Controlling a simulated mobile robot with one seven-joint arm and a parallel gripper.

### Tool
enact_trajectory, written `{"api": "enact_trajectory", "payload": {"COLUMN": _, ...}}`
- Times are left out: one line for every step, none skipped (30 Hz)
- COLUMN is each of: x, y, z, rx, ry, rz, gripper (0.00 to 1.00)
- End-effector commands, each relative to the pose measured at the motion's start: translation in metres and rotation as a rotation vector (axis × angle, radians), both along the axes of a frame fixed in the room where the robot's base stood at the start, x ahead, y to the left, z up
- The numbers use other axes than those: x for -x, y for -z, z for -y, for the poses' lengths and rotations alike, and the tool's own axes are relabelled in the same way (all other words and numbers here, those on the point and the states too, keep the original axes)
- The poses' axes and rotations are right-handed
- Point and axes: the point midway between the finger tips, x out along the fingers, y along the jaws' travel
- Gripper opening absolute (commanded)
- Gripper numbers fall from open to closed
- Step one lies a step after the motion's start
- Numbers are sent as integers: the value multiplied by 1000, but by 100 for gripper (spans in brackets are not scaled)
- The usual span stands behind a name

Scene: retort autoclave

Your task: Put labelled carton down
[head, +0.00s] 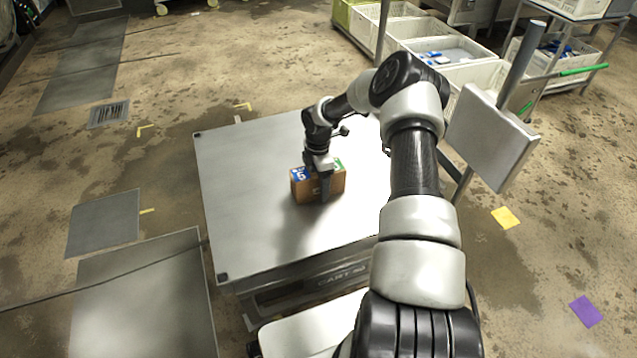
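The labelled carton (335,187) is a small brown box with a blue label and a green label on its top. It is at the middle of the metal cart top (250,235). It looks upright and appears to rest on the cart top, though I cannot tell for sure that it touches. My gripper (325,190) points down at the carton from above, with one dark finger in front of its near face. The other finger is hidden behind the carton, so I cannot see whether the fingers press on it.
The cart top is otherwise bare around the carton. A grey panel on a post (492,140) stands right of my arm. White crates (470,75) are at the back right. A low metal plate (145,300) lies at the front left. Open floor is to the left.

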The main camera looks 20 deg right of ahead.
Motion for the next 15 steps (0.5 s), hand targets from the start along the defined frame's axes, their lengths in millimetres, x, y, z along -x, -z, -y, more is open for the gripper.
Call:
{"api": "enact_trajectory", "payload": {"x": 0, "y": 0, "z": 0, "rx": 0, "ry": 0, "rz": 0, "gripper": 72}}
{"api": "enact_trajectory", "payload": {"x": 0, "y": 0, "z": 0, "rx": 0, "ry": 0, "rz": 0, "gripper": 72}}
{"api": "enact_trajectory", "payload": {"x": 0, "y": 0, "z": 0, "rx": 0, "ry": 0, "rz": 0, "gripper": 72}}
{"api": "enact_trajectory", "payload": {"x": 0, "y": 0, "z": 0, "rx": 0, "ry": 0, "rz": 0, "gripper": 72}}
{"api": "enact_trajectory", "payload": {"x": 0, "y": 0, "z": 0, "rx": 0, "ry": 0, "rz": 0, "gripper": 72}}
{"api": "enact_trajectory", "payload": {"x": 0, "y": -2, "z": 0, "rx": 0, "ry": 0, "rz": 0, "gripper": 72}}
{"api": "enact_trajectory", "payload": {"x": 0, "y": -3, "z": 0, "rx": 0, "ry": 0, "rz": 0, "gripper": 72}}
{"api": "enact_trajectory", "payload": {"x": 0, "y": -6, "z": 0, "rx": 0, "ry": 0, "rz": 1, "gripper": 72}}
{"api": "enact_trajectory", "payload": {"x": 0, "y": -9, "z": 0, "rx": 0, "ry": 0, "rz": 1, "gripper": 72}}
{"api": "enact_trajectory", "payload": {"x": -1, "y": -12, "z": 0, "rx": 1, "ry": 0, "rz": 2, "gripper": 72}}
{"api": "enact_trajectory", "payload": {"x": -1, "y": -17, "z": 0, "rx": 1, "ry": 0, "rz": 2, "gripper": 72}}
{"api": "enact_trajectory", "payload": {"x": -1, "y": -25, "z": 1, "rx": 2, "ry": 0, "rz": 3, "gripper": 72}}
{"api": "enact_trajectory", "payload": {"x": -1, "y": -31, "z": 1, "rx": 2, "ry": 0, "rz": 3, "gripper": 72}}
{"api": "enact_trajectory", "payload": {"x": -1, "y": -37, "z": 1, "rx": 2, "ry": 0, "rz": 3, "gripper": 72}}
{"api": "enact_trajectory", "payload": {"x": -1, "y": -46, "z": 1, "rx": 2, "ry": 1, "rz": 3, "gripper": 72}}
